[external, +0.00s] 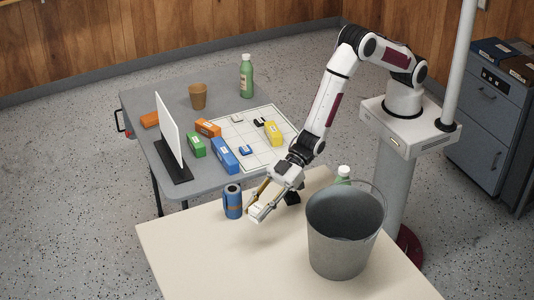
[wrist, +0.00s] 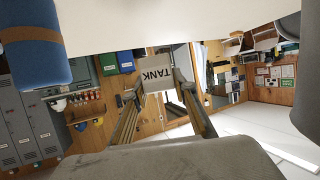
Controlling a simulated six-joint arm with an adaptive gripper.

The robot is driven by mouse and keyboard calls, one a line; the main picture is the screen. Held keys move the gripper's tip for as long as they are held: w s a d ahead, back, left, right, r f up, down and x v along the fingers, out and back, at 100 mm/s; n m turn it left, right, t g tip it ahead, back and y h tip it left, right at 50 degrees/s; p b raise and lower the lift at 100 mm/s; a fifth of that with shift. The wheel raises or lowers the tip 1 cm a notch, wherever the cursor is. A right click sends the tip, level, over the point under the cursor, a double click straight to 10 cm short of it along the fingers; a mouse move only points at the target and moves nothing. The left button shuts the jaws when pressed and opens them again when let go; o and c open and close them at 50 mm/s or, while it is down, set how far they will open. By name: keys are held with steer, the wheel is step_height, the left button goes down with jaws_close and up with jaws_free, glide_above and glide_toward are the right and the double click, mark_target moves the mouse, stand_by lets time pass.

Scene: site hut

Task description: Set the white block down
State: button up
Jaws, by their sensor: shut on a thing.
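The white block (external: 256,213) is between the fingertips of my gripper (external: 261,205), over the far part of the cream table (external: 205,255). In the wrist view the white block (wrist: 157,73) shows a face with the dark word "TANK". The two fingers of my gripper (wrist: 158,88) are shut on its sides. The frames do not clearly show how far the block is above the tabletop, or whether it touches it.
A blue cylinder (external: 232,201) stands just left of the block. A large grey bucket (external: 343,235) stands to the right, with a green bottle (external: 343,174) behind it. The table's front left is clear. A grey table (external: 150,98) behind holds coloured blocks and a white panel (external: 169,130).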

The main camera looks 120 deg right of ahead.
steer(key=shift+f, duration=2.85)
steer(key=shift+f, duration=0.1)
steer(key=shift+f, duration=1.8)
steer(key=shift+f, duration=0.2)
steer(key=o, duration=1.1)
steer(key=shift+r, duration=0.2)
steer(key=shift+s+d+r, duration=0.2)
steer(key=shift+s+r, duration=0.05)
steer(key=shift+s, duration=0.25)
steer(key=shift+v, duration=5.45)
